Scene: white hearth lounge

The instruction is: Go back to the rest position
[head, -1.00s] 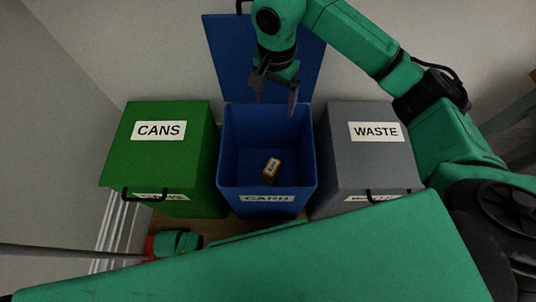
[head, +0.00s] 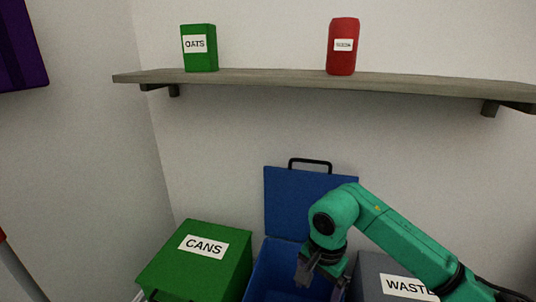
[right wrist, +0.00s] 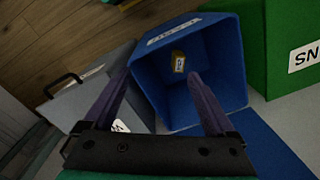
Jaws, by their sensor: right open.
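My right gripper (head: 322,280) is open and empty above the open blue bin (head: 262,280) in the head view. In the right wrist view its two fingers (right wrist: 155,100) are spread apart, with nothing between them. The blue bin (right wrist: 217,45) shows there with a small yellow-brown box (right wrist: 179,62) lying inside it. My left gripper is not in view.
A closed green CANS bin (head: 190,262) stands left of the blue bin, and a grey WASTE bin (head: 375,285) stands right. The blue lid (head: 295,205) is raised against the wall. Above, a shelf (head: 270,80) holds a green OATS box (head: 199,50) and a red container (head: 342,48).

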